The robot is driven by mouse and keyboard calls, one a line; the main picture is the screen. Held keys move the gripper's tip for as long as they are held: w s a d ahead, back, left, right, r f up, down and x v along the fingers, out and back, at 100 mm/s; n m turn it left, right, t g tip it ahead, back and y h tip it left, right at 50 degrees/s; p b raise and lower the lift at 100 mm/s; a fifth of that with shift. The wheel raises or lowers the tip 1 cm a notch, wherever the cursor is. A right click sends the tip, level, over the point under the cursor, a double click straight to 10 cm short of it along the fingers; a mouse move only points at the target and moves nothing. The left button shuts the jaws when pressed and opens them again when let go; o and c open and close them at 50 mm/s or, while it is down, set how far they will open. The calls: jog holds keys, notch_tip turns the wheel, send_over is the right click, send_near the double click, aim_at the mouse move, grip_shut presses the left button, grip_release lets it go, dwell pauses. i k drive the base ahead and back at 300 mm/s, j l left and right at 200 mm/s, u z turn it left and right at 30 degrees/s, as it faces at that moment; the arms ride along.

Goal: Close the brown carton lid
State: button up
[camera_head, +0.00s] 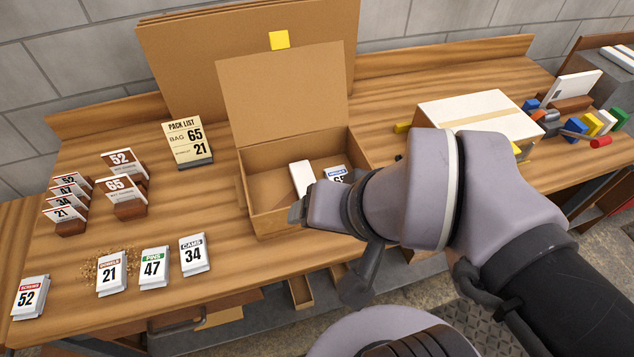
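The brown carton (262,170) stands open on the wooden bench. Its lid (285,95) is raised and leans slightly back, hinged at the carton's rear edge. Inside lie a white block-like packet (302,177) and a white bag (336,173) with a blue label, partly hidden by my arm. My gripper (298,212) is over the carton's front right part, near its front wall. Its fingers are mostly hidden behind the wrist, so I cannot tell if it is open or shut, or whether it touches the carton.
Large cardboard sheets (190,55) with a yellow note stand behind the lid. A pack list card (187,143) stands left of the carton. Numbered bags (154,267) and card holders (124,197) occupy the left bench. A closed white-topped box (480,115) and coloured blocks (592,123) are at right.

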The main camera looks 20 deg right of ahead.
aim_at(283, 92)
jog(key=i, duration=0.25)
jog(key=i+l, duration=0.1)
jog(key=l, duration=0.5)
jog(key=l+z, duration=0.1)
jog(key=l, duration=0.55)
jog(key=i, duration=0.05)
